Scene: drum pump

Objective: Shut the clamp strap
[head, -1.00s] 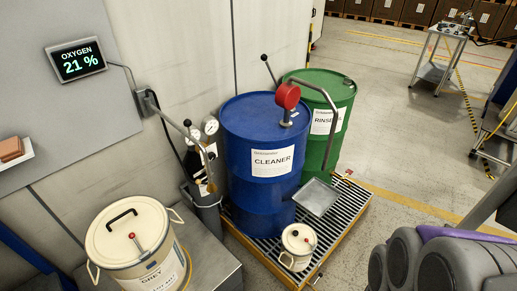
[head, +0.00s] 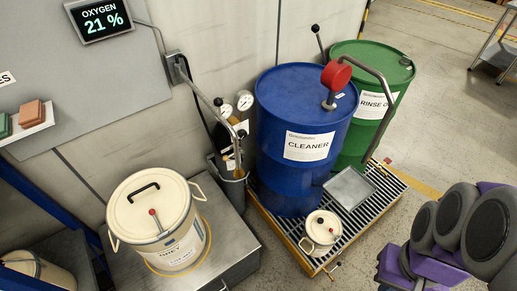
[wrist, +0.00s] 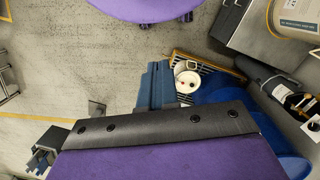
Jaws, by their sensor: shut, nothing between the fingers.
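The holder and a dark cylinder with a white label (wrist: 284,91) also show at the right of the wrist view. I cannot make out the clamp strap or whether it is open. My gripper (wrist: 157,66) appears in the wrist view as blue fingers, shut and empty, beyond a black bolted bar. It is apart from the cylinders. In the head view only my grey and purple arm shows, at lower right.
A blue CLEANER drum (head: 300,175) and a green RINSE drum (head: 388,70) stand on a grated pallet (head: 283,228), with a small cream pot (head: 322,230) and a grey tray (head: 349,188). A large cream pot (head: 155,225) sits on a metal bench (head: 222,240). Open floor lies right.

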